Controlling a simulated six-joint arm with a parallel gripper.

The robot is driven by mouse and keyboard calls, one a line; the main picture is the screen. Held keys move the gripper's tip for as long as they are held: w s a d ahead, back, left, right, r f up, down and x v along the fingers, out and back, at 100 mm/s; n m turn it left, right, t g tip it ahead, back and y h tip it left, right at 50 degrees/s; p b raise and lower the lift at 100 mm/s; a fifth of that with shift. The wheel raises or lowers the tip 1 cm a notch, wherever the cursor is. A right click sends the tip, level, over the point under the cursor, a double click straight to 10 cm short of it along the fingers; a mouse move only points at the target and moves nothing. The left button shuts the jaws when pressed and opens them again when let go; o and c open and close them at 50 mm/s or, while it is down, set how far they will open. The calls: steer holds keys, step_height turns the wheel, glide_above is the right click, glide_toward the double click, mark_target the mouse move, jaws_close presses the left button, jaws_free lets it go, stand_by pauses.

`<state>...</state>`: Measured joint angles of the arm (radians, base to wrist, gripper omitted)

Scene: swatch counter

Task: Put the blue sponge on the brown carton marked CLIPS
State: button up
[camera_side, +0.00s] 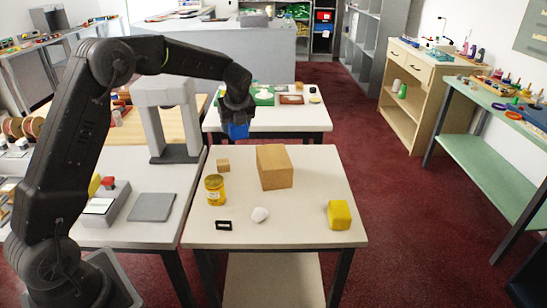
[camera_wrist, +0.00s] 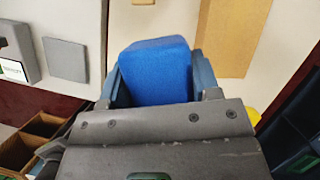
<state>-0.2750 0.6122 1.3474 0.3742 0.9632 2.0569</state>
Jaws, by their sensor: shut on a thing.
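The blue sponge (camera_side: 238,131) is held at the end of my gripper (camera_side: 237,120), above the back edge of the white counter. In the wrist view the sponge (camera_wrist: 157,70) sits between the two fingers of my gripper (camera_wrist: 160,88), which is shut on it. A large brown carton (camera_side: 274,168) stands on the counter, lower than the sponge and to its right; no marking on it can be read. Its plain top also shows in the wrist view (camera_wrist: 230,38), to the right of the sponge and apart from it.
A small brown block (camera_side: 223,165), a yellow jar (camera_side: 214,190), a black tag (camera_side: 223,225), a white lump (camera_side: 260,214) and a yellow block (camera_side: 339,214) stand around the carton. A grey arch-shaped stand (camera_side: 187,125) rises at the left. The counter's right side has free room.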

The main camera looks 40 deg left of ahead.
glide_above(271, 163)
steer(key=d, duration=0.1)
steer(key=f, duration=0.6)
steer(key=shift+s+d+f, duration=0.15)
steer(key=shift+s+f, duration=0.1)
steer(key=shift+f, duration=2.1)
steer(key=shift+f, duration=0.2)
steer(key=o, duration=0.9)
steer(key=v, duration=1.2)
steer(key=shift+r, duration=0.3)
